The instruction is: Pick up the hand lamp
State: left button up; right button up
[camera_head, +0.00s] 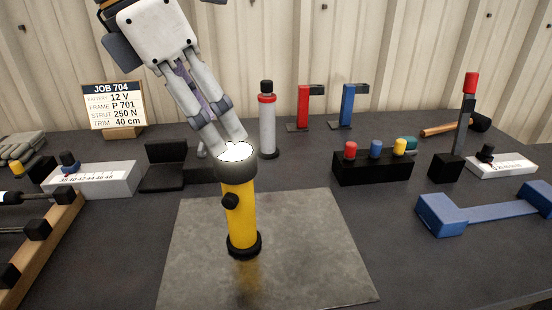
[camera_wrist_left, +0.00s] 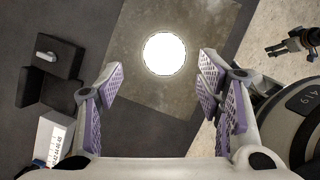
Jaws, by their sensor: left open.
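The hand lamp (camera_head: 241,215) is a yellow cylinder with a dark head and base and a black side knob. It stands upright on the grey mat, with its round top glowing white. The glowing top (camera_wrist_left: 164,54) also shows in the left wrist view. My left gripper (camera_head: 233,147) is open and empty, its fingertips close to the lamp's top in the head view. In the left wrist view the lamp top lies beyond the gap between the purple-padded fingers (camera_wrist_left: 160,85). Whether they touch it cannot be told. A small dark pronged part (camera_wrist_left: 285,47) may be my right gripper.
The grey mat (camera_head: 320,265) is bare around the lamp. A black stand (camera_head: 165,178) and a grey-white bottle (camera_head: 267,133) are behind it. A black block with coloured knobs (camera_head: 372,168) and a blue bracket (camera_head: 485,212) stand right, a wooden rack (camera_head: 45,250) left.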

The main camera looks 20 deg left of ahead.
aim_at(246, 180)
pick_arm(q)
jog(key=shift+w+f, duration=0.2)
jog(key=shift+w, duration=0.05)
jog(key=x, duration=0.7)
jog(key=s+x, duration=0.1)
jog(key=x, duration=0.3)
jog(key=shift+d+f, duration=0.15)
jog(key=shift+f, duration=0.05)
jog(key=shift+r, duration=0.15)
grip_shut()
